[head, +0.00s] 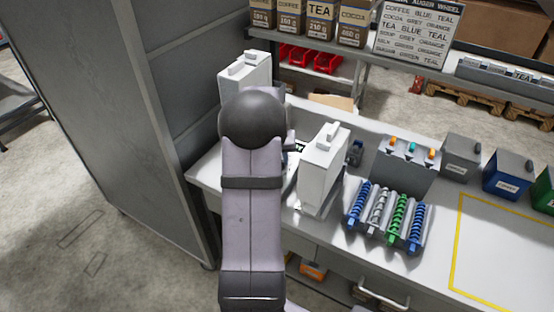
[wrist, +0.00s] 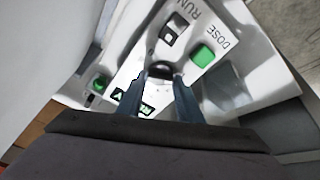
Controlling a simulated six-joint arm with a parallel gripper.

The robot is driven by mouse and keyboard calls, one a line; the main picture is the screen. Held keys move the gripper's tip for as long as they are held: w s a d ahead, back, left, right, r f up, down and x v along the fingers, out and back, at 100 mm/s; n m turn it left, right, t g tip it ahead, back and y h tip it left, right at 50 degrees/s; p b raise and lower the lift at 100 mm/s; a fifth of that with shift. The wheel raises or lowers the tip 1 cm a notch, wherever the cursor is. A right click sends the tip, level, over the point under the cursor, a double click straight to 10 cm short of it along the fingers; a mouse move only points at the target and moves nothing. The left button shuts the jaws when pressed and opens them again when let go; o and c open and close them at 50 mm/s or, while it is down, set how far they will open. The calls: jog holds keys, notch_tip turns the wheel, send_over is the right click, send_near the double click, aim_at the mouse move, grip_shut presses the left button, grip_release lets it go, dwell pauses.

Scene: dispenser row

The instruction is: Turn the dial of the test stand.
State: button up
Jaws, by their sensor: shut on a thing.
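In the wrist view, the test stand (wrist: 130,58) is a white panel marked RUN and DOSE. A black round dial (wrist: 160,69) sits on it, between the fingertips of my gripper (wrist: 161,77). My gripper is shut on the dial; the fingers cover part of it, and I cannot read how far it is turned. A green button (wrist: 203,54) and a black switch (wrist: 172,32) are above the dial in the picture. A small green-lit display (wrist: 146,110) is partly behind the fingers. In the head view my own arm hides the gripper and the dial.
In the head view, two white units (head: 322,160) (head: 243,76) stand close around my arm. A rack of coloured augers (head: 388,217) is to the right, with several bins (head: 507,178) beyond. A grey cabinet (head: 150,120) stands left. The yellow-outlined bench area (head: 500,240) is clear.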

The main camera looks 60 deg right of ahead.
jog(key=shift+f+m+b, duration=0.15)
jog(key=shift+m+b, duration=0.15)
jog(key=shift+b, duration=0.15)
jog(key=m+b, duration=0.2)
jog(key=b, duration=0.2)
jog(key=shift+w+f+m, duration=0.1)
jog(key=shift+f+m, duration=0.05)
jog(key=shift+m, duration=0.15)
jog(key=m+b, duration=0.2)
jog(key=m+g+b, duration=0.1)
jog(key=m+b, duration=0.2)
jog(key=shift+w+m+g, duration=0.1)
jog(key=shift+m+g, duration=0.2)
jog(key=m, duration=0.1)
jog(key=m+b, duration=0.1)
jog(key=m, duration=0.2)
jog(key=shift+r+m+g+b, duration=0.25)
jog(key=shift+m+g+b, duration=0.05)
jog(key=shift+b, duration=0.1)
jog(key=m, duration=0.4)
jog(key=shift+d+m+g+y, duration=0.1)
jog(key=shift+m+g+y, duration=0.2)
jog(key=shift+y, duration=0.1)
jog(key=o, duration=1.1)
